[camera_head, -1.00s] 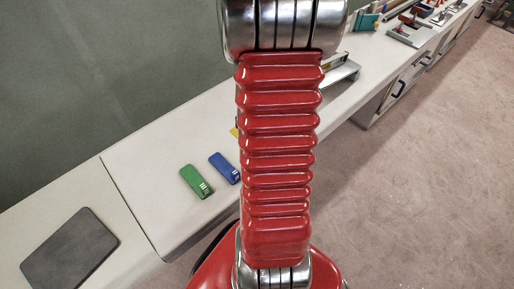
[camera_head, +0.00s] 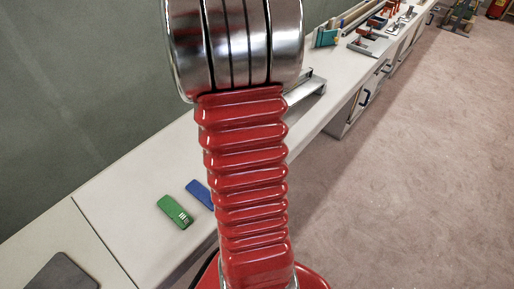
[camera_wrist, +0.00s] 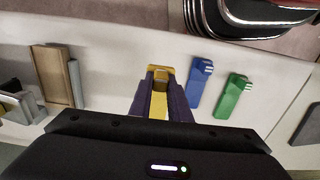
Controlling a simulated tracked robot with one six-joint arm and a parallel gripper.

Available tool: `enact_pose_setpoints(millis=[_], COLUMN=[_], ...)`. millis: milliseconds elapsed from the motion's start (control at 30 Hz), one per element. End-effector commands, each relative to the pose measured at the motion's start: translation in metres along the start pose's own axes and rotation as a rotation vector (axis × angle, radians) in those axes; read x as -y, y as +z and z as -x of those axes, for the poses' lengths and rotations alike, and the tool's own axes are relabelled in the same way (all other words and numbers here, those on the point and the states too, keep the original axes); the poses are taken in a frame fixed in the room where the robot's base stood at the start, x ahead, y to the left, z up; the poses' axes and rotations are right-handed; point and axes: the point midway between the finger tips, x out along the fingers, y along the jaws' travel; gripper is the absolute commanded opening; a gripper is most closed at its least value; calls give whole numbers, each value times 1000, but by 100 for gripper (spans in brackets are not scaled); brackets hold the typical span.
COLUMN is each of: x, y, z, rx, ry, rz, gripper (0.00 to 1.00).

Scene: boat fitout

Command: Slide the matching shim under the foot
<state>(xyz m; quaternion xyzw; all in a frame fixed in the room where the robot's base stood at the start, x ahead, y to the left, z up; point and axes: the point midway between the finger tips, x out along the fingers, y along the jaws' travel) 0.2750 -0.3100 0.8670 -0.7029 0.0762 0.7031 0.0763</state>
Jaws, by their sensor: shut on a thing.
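My gripper (camera_wrist: 160,92) is shut on a yellow shim (camera_wrist: 159,102), whose thick end points away from the wrist in the wrist view. It is over the pale bench, and I cannot tell how high. A blue shim (camera_wrist: 200,82) and a green shim (camera_wrist: 233,96) lie on the bench to its right. In the head view the green shim (camera_head: 175,212) is clear, while the blue one (camera_head: 200,193) is partly behind my arm, which also hides my gripper. A metal frame (camera_head: 306,90) shows beyond my arm; I cannot make out the foot.
In the wrist view a brown strip (camera_wrist: 52,75) and a grey block (camera_wrist: 22,104) lie at the left. A dark flat plate (camera_head: 62,274) lies at the near left of the head view. More fixtures (camera_head: 370,42) stand farther along the bench. Open floor is at the right.

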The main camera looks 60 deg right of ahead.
Motion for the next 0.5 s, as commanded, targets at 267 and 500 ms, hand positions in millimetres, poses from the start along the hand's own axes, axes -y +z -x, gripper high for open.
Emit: enact_pose_setpoints(millis=[267,500], x=[30,81], y=[-49,-105], z=[7,16], rx=[-1,-1], ry=[1,0], rz=[38,77], gripper=[0,0])
